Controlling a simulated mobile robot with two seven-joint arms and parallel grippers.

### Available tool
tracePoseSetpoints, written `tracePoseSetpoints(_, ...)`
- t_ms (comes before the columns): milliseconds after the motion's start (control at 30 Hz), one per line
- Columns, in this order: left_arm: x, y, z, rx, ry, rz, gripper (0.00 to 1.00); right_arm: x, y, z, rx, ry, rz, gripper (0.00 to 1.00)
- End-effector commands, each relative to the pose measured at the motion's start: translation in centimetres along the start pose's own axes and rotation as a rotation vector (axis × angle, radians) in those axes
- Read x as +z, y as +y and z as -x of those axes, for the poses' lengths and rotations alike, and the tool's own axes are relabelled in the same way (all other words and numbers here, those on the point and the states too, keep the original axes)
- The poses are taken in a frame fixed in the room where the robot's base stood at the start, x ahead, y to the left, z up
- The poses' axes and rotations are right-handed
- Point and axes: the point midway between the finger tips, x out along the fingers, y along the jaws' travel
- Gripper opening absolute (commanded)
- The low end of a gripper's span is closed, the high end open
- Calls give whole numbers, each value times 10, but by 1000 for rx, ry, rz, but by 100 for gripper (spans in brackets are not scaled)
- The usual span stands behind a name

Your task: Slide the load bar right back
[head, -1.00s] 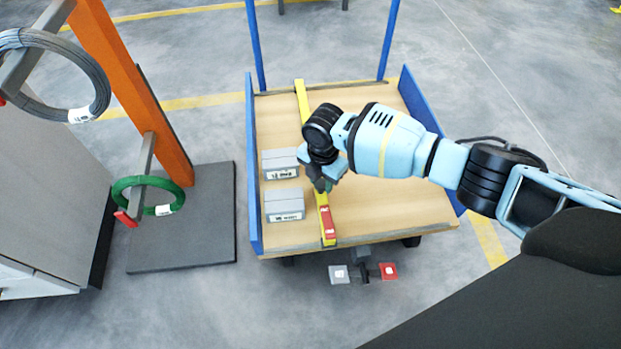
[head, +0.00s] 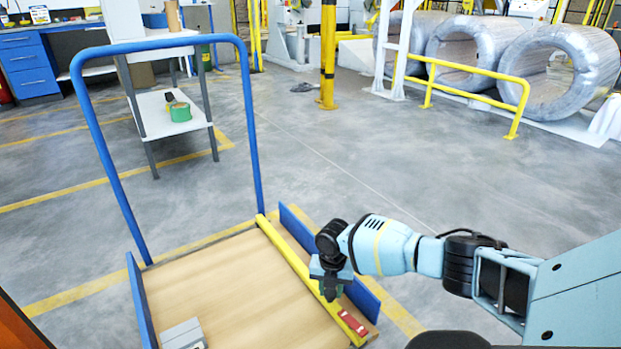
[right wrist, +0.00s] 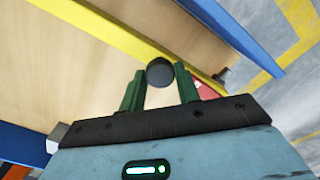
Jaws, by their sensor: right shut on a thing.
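The yellow load bar (head: 287,253) lies lengthwise over the wooden deck of the cart (head: 215,280), close to the blue right side panel (head: 298,228), with a strip of deck between them. A red label (head: 352,323) marks its near end. My right gripper (head: 331,287) is over the bar, towards its near end. In the right wrist view, its green fingers (right wrist: 160,88) are shut on a dark round knob (right wrist: 160,72) at the yellow bar (right wrist: 120,35). How the knob joins the bar is hidden. My left gripper is not in view.
A grey box (head: 183,335) lies on the deck at left, and the deck between it and the bar is clear. A blue push handle (head: 150,45) rises at the cart's far end. A shelf table (head: 165,105) stands behind.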

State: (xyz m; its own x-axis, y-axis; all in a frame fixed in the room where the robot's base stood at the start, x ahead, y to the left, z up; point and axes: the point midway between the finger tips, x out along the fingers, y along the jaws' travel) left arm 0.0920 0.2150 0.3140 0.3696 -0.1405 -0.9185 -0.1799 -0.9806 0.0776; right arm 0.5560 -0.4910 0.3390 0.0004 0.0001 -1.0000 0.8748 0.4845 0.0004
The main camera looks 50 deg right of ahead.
Motion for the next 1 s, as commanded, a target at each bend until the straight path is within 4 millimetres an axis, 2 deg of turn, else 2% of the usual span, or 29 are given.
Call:
tracePoseSetpoints(200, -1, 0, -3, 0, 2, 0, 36, 11, -13, -1, -4, 0, -2, 0)
tracePoseSetpoints(567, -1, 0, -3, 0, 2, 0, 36, 14, -16, 0, -7, -3, -3, 0)
tracePoseSetpoints(600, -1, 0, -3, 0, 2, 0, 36, 15, -16, 0, -8, -4, -3, 35)
tracePoseSetpoints(700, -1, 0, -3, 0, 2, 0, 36, 14, -15, 0, -7, -4, -3, 48)
tracePoseSetpoints(767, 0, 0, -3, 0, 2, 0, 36, 14, -15, 0, -6, -3, -3, 54)
tracePoseSetpoints(1000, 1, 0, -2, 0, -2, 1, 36, 13, -13, 0, -2, -1, -1, 54)
